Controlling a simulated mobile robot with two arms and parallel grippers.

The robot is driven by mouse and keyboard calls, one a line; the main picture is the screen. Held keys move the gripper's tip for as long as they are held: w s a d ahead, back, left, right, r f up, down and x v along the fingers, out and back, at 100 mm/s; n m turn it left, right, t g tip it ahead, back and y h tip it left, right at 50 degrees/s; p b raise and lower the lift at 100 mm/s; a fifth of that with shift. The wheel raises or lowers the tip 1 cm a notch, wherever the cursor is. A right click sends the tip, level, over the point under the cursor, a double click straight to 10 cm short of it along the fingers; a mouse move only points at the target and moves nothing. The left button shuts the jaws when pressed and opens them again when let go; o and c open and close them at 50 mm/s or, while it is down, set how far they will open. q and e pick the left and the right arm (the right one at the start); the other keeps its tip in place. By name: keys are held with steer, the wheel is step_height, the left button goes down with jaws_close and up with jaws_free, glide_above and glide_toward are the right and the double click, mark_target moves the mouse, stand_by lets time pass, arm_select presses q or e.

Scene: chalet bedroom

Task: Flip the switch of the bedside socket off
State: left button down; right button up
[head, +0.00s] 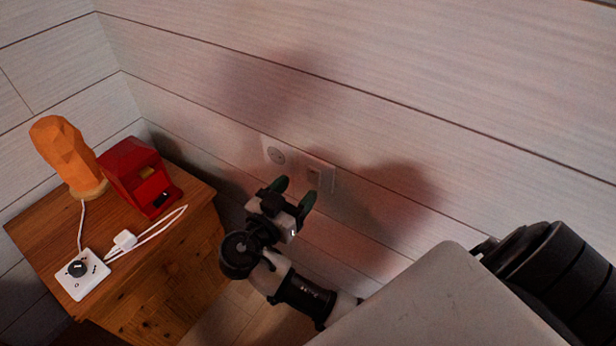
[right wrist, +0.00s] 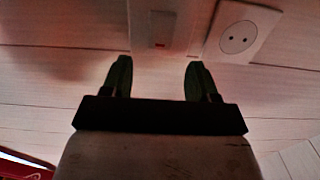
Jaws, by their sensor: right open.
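The bedside socket is a white wall plate with a round two-hole outlet (head: 277,155) and a switch (head: 314,176) to its right in the head view. The wrist view shows the outlet (right wrist: 238,38) at upper right and the switch (right wrist: 162,28) at top centre, with a small red spot on its lower part. The rocker's exact tilt is too dark to tell. My right gripper (head: 294,191) is open and empty, just in front of and below the switch. In the wrist view its fingertips (right wrist: 159,68) straddle the switch's line, apart from the wall. My left gripper is out of view.
A wooden nightstand (head: 35,235) stands at left with an orange lamp (head: 68,150), a red box-like object (head: 138,175), a white control box (head: 82,274) and a white cable with a plug (head: 125,240). The wall around the switch is clear.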

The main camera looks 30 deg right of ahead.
mark_target(313, 173)
steer(key=x, duration=0.5)
steer(key=shift+d, duration=0.1)
